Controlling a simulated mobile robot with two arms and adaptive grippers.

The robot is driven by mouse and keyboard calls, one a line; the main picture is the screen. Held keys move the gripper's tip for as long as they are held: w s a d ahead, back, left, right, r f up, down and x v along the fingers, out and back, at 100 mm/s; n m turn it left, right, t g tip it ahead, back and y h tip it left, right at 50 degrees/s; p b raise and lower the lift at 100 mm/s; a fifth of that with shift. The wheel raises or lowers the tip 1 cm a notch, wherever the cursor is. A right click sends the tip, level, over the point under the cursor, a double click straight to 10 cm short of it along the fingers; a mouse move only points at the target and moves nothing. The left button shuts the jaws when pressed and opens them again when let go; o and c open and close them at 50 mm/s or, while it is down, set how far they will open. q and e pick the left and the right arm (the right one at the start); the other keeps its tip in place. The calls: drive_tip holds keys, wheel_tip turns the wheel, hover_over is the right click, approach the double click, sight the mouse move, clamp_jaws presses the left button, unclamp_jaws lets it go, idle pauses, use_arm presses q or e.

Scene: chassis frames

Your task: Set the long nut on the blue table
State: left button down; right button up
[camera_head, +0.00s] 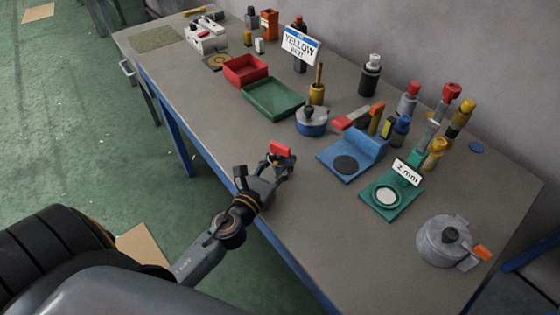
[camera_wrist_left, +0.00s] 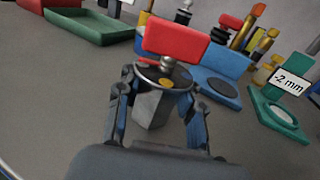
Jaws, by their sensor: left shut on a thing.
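My left gripper (camera_head: 280,163) is near the bench's front edge, left of the blue table. In the left wrist view the fingers (camera_wrist_left: 157,105) are closed around an upright grey faceted piece (camera_wrist_left: 151,110), which looks like the long nut. A dark disc with a yellow spot, a short silver stem and a red block (camera_wrist_left: 178,38) show above it; I cannot tell whether they are part of it. The blue table (camera_head: 343,158) has a round black pad on its flat part and a raised back. It also shows behind the gripper in the wrist view (camera_wrist_left: 226,62). My right gripper is out of view.
The green stand (camera_head: 391,205) with a "-2 mm" sign is right of the blue table. Several coloured handled tools stand behind them. A blue-grey round pot (camera_head: 311,121), green tray (camera_head: 273,113) and red tray (camera_head: 244,82) lie further back. A grey pot (camera_head: 437,243) stands at right.

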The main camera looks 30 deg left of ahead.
use_arm(q)
drive_tip(key=c, duration=0.8)
unclamp_jaws()
drive_tip(key=shift+f, duration=0.15)
drive_tip(key=shift+c, duration=0.2)
drive_tip(key=shift+s+r, duration=0.1)
drive_tip(key=shift+r, duration=0.1)
drive_tip(key=s+b, duration=0.5)
drive_tip(key=s, duration=0.6)
drive_tip(key=shift+s+f, duration=0.1)
drive_tip(key=shift+f, duration=0.1)
drive_tip(key=shift+s+r, duration=0.15)
drive_tip(key=shift+s, duration=0.2)
